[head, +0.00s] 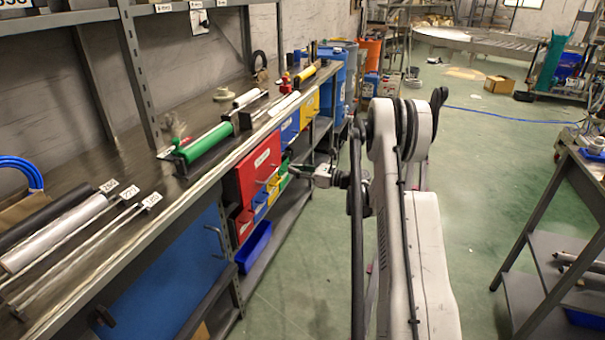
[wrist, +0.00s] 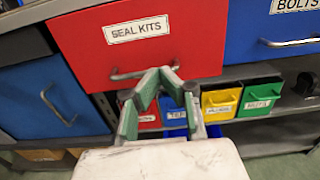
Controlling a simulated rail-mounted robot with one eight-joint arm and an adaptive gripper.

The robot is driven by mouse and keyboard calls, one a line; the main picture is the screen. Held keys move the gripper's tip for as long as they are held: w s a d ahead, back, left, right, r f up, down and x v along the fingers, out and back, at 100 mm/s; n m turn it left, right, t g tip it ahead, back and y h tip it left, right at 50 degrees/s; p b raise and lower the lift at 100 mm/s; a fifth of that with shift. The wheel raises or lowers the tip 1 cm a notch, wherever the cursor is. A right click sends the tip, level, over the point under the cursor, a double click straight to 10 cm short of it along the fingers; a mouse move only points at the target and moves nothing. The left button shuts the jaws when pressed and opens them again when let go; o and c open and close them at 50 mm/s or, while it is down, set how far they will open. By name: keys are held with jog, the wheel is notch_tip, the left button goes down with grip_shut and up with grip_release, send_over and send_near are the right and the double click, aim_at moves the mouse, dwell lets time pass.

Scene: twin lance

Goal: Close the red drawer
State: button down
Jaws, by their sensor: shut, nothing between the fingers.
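The red drawer (head: 258,168) is under the long workbench in the head view. In the wrist view the red drawer (wrist: 190,45) fills the upper middle, with a "SEAL KITS" label and a metal bar handle (wrist: 128,76) along its lower edge. Its front seems to stand out from the neighbouring fronts, but how far is hard to tell. My gripper (head: 298,170) is in front of the drawer. In the wrist view my gripper (wrist: 158,73) is shut and empty, its fingertips overlapping the handle's middle. Whether they touch it is unclear.
Small red, blue, yellow (wrist: 220,103) and green (wrist: 260,98) bins sit below the drawer. A blue front (wrist: 45,100) is at left and a blue "BOLTS" drawer (wrist: 270,30) at right. Open green floor (head: 480,150) lies right of my arm.

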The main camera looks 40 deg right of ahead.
aim_at(268, 164)
jog(key=b+x, duration=0.1)
jog(key=x, duration=0.7)
jog(key=shift+w+a, duration=0.1)
jog(key=shift+w, duration=0.05)
